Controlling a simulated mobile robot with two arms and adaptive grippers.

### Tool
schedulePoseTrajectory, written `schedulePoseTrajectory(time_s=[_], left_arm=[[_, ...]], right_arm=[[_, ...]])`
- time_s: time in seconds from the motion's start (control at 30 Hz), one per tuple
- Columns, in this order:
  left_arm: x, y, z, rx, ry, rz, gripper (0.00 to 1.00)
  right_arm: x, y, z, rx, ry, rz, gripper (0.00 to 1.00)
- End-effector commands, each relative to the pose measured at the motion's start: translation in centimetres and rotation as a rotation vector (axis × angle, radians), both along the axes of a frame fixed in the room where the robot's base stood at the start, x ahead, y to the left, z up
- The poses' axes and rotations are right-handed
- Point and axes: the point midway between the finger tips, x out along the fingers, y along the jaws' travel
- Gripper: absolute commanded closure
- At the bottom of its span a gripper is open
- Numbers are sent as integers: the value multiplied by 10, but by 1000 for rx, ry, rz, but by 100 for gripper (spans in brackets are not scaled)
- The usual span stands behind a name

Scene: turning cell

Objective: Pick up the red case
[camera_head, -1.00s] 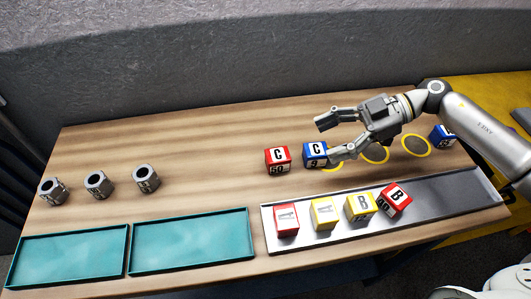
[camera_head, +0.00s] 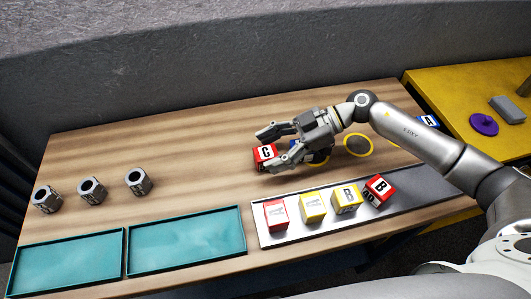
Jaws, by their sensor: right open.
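A red case marked C (camera_head: 264,154) stands on the wooden table, partly covered by my right gripper. My right gripper (camera_head: 270,151) is open, with one finger at the far side of this case and one at its near side; I cannot tell if they touch it. Two more red cases are in the grey tray: one at its left end (camera_head: 276,214) and one marked B (camera_head: 379,188), which sits turned beside a yellow case. My left gripper is not in view.
A blue case (camera_head: 295,145) is mostly hidden behind my right gripper. Yellow cases (camera_head: 314,207) stand in the grey tray (camera_head: 425,187). Teal trays (camera_head: 187,247) lie at the front left, metal nuts (camera_head: 92,190) behind them. The table's middle is clear.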

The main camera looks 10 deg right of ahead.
Motion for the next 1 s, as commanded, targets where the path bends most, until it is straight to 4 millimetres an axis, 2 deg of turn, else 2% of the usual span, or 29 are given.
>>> schedulePoseTrajectory(time_s=[0.27, 0.37, 0.7, 1.0], left_arm=[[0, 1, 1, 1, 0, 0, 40], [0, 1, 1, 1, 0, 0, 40], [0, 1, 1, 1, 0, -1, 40], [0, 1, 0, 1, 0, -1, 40]], right_arm=[[0, 4, -3, -1, 0, -1, 34], [0, 4, -3, -1, 0, -1, 44], [0, 4, -2, -1, 0, -1, 88], [0, 4, 0, 0, -3, -1, 89]])
